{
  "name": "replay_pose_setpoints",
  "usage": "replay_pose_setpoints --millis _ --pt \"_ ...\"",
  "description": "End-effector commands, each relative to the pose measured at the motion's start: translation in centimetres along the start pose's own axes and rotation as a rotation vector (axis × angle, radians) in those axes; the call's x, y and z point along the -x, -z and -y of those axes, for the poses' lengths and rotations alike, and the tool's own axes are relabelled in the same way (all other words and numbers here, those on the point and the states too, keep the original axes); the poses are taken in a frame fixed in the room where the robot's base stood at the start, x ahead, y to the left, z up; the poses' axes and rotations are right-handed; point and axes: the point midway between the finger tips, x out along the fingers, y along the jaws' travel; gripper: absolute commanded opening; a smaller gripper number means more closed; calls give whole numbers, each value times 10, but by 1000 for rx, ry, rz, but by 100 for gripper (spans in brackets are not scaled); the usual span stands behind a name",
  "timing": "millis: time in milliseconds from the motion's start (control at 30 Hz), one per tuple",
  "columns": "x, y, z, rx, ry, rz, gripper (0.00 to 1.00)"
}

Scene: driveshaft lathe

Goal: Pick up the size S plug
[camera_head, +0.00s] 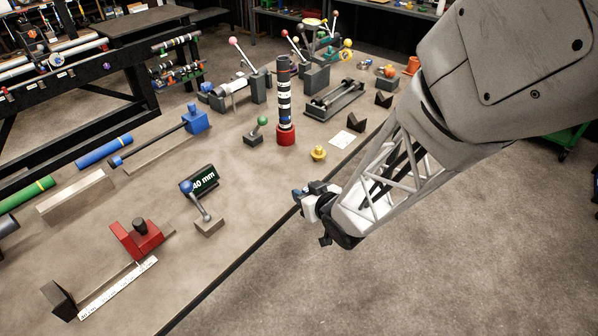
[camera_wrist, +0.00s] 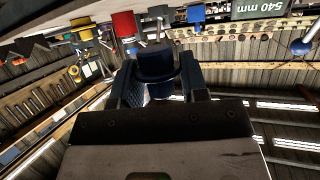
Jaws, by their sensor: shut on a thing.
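My gripper (camera_head: 308,199) is out over the table's front edge, in the middle of the head view. It is shut on a blue plug (camera_head: 296,194). In the wrist view the blue plug (camera_wrist: 156,66) sits between the two fingers (camera_wrist: 158,86), its round, wider end past the fingertips. Its lower part is hidden by the gripper. I cannot read a size mark on it. A yellow plug (camera_head: 318,153) stands on the table just beyond my gripper, apart from it.
A tall black-and-white banded column on a red base (camera_head: 285,134) stands behind the yellow plug. A ball-ended lever on a block (camera_head: 209,225) is left of my gripper. A white card (camera_head: 342,139) lies right of the yellow plug. Open floor (camera_head: 330,290) lies in front of the table.

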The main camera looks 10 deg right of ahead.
Motion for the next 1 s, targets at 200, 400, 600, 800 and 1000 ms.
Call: replay_pose_setpoints --millis 200,400,600,800,1000 --pt "19 -5 6 0 0 -1 18" --pt "26 -8 8 0 0 0 18" --pt "28 -8 8 0 0 0 18" --pt "28 -8 8 0 0 0 18" --pt "27 -8 8 0 0 0 18"
